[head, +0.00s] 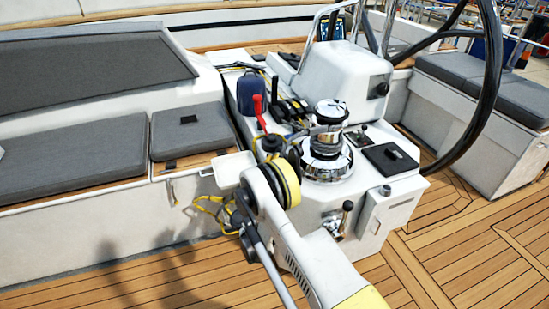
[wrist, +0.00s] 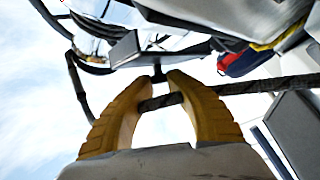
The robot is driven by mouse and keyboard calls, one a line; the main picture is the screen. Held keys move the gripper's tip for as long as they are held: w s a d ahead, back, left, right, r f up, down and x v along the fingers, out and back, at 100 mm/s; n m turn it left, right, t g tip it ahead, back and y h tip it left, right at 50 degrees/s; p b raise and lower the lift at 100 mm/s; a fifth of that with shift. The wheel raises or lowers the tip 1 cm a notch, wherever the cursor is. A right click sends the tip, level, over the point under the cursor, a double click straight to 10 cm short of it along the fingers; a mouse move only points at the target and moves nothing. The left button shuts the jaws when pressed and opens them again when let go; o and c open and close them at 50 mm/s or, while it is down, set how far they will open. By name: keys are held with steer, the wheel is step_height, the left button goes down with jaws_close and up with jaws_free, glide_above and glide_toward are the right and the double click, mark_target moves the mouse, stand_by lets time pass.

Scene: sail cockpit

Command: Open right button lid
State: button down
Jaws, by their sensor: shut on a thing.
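In the head view, a chrome winch (head: 328,140) stands on the white console. A small dark fitting on a plate (head: 358,135) lies to its right; it may be a button with a lid, but it is too small to tell. In the wrist view, my gripper (wrist: 158,73) has its two yellow fingers close together at the tips. A small dark piece (wrist: 158,76) sits between the tips. I cannot tell whether this is the right button lid. In the head view my arm covers part of the console, and I cannot make out the fingers.
A black square panel (head: 390,158) lies on the console's right top. A red handle (head: 260,112) and a blue pouch (head: 250,93) stand left of the winch. The black steering wheel (head: 489,90) rises at right. Grey cushions (head: 75,157) line the left bench. The teak deck (head: 450,245) is clear at front right.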

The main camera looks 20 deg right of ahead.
steer(key=c, duration=1.3)
jaws_free()
steer(key=shift+r, duration=0.15)
step_height(320, 180, up, 10)
steer(key=shift+f, duration=0.1)
